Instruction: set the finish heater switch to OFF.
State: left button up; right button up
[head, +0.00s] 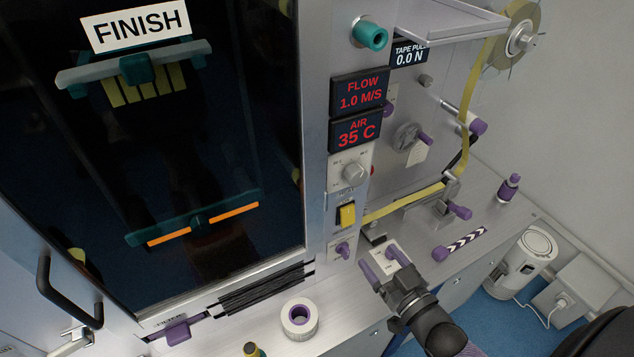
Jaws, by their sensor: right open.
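A yellow rocker switch (347,214) sits on the metal column right of the dark FINISH window (230,130). A small purple lever (343,249) is on a plate just below it. Their labels are too small to read, so I cannot tell which is the heater switch or its setting. Two heater bars (235,212) glow orange low behind the window. My right gripper (385,265) is open and empty, with purple fingertips spread, below and right of the yellow switch and apart from it. My left gripper is not in view.
Above the switch are a round knob (354,172) and the AIR 35 C display (355,132). A yellow tape (405,204) runs to the right of the column. A white roll (299,318) stands on the counter. A purple-ended striped bar (462,243) lies to the right.

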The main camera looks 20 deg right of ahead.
aim_at(348, 215)
jog(key=w, duration=0.6)
jog(key=w+b, duration=0.1)
jog(key=w, duration=0.2)
jog(key=shift+a+r, duration=0.3)
jog(key=shift+a, duration=0.05)
jog(key=shift+w, duration=0.55)
jog(key=shift+c, duration=0.2)
